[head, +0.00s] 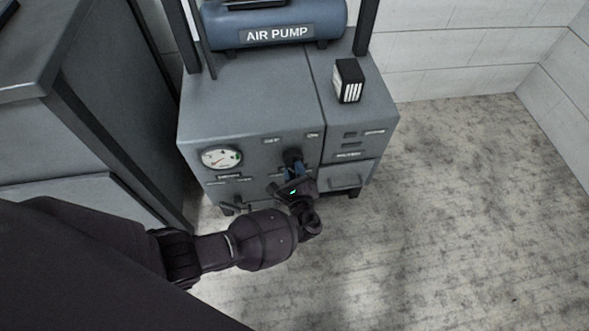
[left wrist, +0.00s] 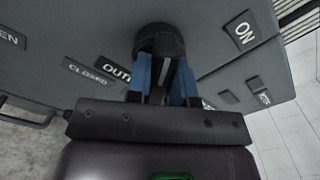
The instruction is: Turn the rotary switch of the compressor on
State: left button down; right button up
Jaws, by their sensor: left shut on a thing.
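The compressor is a grey cabinet (head: 240,105) with a blue tank (head: 275,20) marked "AIR PUMP" on top. Its rotary switch is a dark round knob (head: 293,157) on the front, and it shows large in the left wrist view (left wrist: 158,40). A label "ON" (left wrist: 243,33) sits to the right of the knob there. My left gripper (head: 294,172) is at the knob, its blue fingers (left wrist: 163,80) shut on the knob's grip, one on each side. The fingers hide part of the grip. My right gripper is not in view.
A round gauge (head: 221,159) is on the cabinet front, left of the knob. A small black box (head: 348,80) stands on the cabinet top. Another grey cabinet (head: 95,110) stands at the left. The floor (head: 460,210) to the right is clear.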

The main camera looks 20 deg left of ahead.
pick_arm(q)
jog(key=shift+w+r+m, duration=0.1)
jog(key=shift+r+m, duration=0.1)
jog(key=shift+m, duration=0.8)
jog(key=m+p, duration=0.1)
jog(key=m, duration=0.3)
jog(key=shift+w+d, duration=0.1)
jog(key=m+p, duration=0.1)
jog(key=m, duration=0.5)
jog(key=shift+d+m, duration=0.1)
jog(key=shift+m, duration=0.6)
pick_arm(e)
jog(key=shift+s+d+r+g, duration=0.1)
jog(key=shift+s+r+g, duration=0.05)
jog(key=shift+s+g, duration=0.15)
pick_arm(q)
jog(key=shift+f, duration=0.1)
jog(key=c, duration=1)
grip_release()
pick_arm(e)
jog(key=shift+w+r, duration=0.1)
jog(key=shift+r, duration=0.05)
